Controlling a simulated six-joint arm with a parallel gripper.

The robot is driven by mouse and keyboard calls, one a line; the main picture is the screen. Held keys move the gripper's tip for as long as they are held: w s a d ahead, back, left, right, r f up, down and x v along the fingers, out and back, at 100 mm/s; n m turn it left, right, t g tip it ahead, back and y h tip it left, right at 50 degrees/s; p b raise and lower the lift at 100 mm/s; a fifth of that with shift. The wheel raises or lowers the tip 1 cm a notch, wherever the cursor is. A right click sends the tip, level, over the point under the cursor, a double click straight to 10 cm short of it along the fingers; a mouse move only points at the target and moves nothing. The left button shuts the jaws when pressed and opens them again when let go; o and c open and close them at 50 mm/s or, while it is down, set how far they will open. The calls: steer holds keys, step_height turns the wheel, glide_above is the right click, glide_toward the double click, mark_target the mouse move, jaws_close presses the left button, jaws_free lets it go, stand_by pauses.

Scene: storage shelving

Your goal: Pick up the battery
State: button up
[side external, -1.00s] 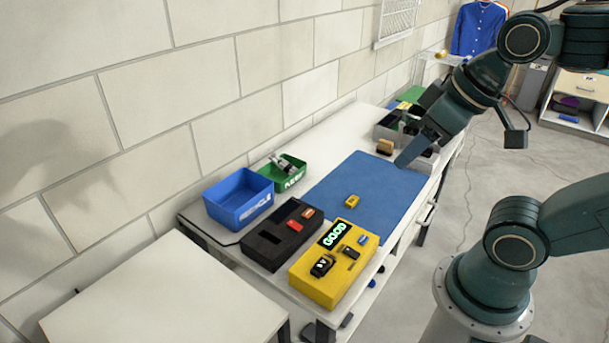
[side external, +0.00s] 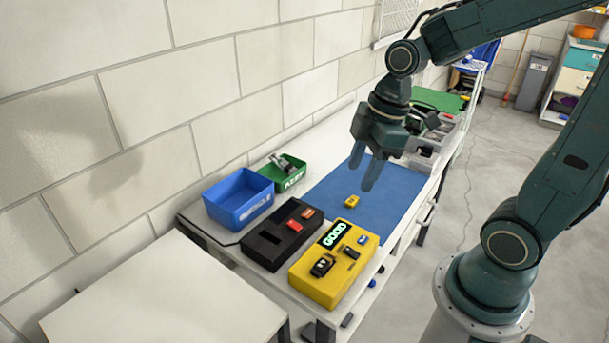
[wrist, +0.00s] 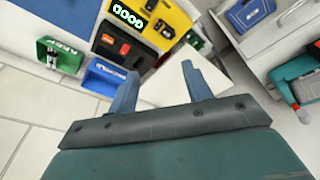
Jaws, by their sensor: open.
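A small yellow block with a dark mark, probably the battery (side external: 352,201), lies on the blue mat (side external: 400,193) near its front left edge in the side view. I cannot make it out in the wrist view. My gripper (side external: 364,174) is open and empty. It points down above the mat, a little higher and to the right of the yellow block in the side view. In the wrist view its two blue fingers stand apart, with nothing between them (wrist: 160,72).
A yellow box (side external: 318,286) marked GOOD and a black box (side external: 262,245) carry small pieces. A blue bin (side external: 232,215) and a green bin (side external: 292,183) stand along the wall. A grey tray (side external: 447,128) lies behind my gripper. The mat is mostly clear.

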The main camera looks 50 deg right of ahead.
steer(key=w+d+f+n+g+y, duration=0.1)
steer(key=w+f+n+g+y, duration=0.1)
steer(key=f+n, duration=0.5)
steer(key=shift+w+d+f+n+y, duration=0.4)
steer(key=shift+w+f, duration=0.6)
steer(key=shift+f, duration=0.95)
steer(key=shift+a+f, duration=0.1)
steer(key=shift+a, duration=0.05)
glide_toward(324, 260)
steer(key=x, duration=0.2)
steer(key=shift+s+a+f, duration=0.1)
steer(key=shift+s+f, duration=0.05)
steer(key=shift+f, duration=0.3)
steer(key=shift+f, duration=0.1)
steer(key=shift+x, duration=2.55)
steer(key=shift+a, duration=0.1)
